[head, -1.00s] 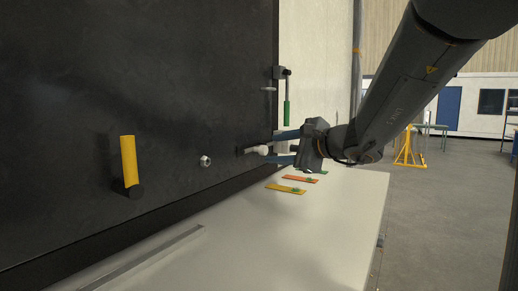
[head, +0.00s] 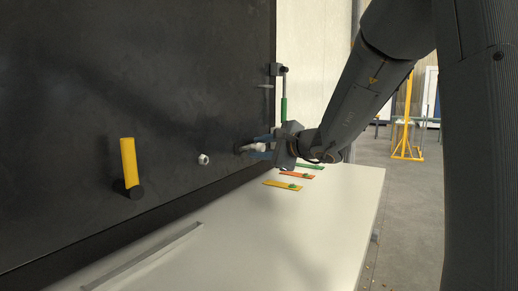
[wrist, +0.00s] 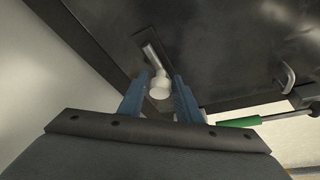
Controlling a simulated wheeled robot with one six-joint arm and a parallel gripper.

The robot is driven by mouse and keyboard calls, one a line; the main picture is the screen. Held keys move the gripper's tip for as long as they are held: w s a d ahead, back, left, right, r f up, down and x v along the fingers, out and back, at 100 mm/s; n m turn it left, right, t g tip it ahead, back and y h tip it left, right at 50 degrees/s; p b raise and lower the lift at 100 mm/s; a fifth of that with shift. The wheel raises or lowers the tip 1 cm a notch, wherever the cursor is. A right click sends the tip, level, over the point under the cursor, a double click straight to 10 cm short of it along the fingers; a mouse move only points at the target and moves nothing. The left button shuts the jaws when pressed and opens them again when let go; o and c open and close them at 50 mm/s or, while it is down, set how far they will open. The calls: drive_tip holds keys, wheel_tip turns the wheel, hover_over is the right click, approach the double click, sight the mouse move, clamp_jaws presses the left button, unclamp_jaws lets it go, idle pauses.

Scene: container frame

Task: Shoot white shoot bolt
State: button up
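The white shoot bolt has a pale rounded knob (head: 259,147) on a short rod, low on the dark panel (head: 150,70). In the wrist view the knob (wrist: 159,89) and its grey rod (wrist: 152,57) show between my blue fingers. My gripper (head: 262,148) is at the bolt, with one finger on each side of the knob. The fingers (wrist: 161,78) stand apart, with a small gap visible on both sides of the knob. Whether either finger touches it is hard to tell.
A green-handled bolt (head: 284,108) hangs at the panel's right edge. A yellow handle (head: 128,160) and a silver knob (head: 203,159) are on the panel to the left. The pale table (head: 290,230) below holds yellow (head: 282,185) and orange (head: 297,175) strips.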

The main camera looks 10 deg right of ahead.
clamp_jaws()
drive_tip(key=w+d+b, duration=0.1)
drive_tip(key=w+d, duration=0.1)
drive_tip(key=shift+w+d+r+b, duration=0.1)
drive_tip(key=shift+w+d+b, duration=0.2)
drive_tip(key=shift+d+b, duration=0.1)
drive_tip(key=shift+o, duration=2.1)
unclamp_jaws()
drive_tip(key=shift+w+d, duration=0.1)
drive_tip(key=shift+w, duration=0.05)
drive_tip(key=b+v, duration=0.2)
drive_tip(key=v, duration=0.5)
drive_tip(key=shift+s, duration=0.4)
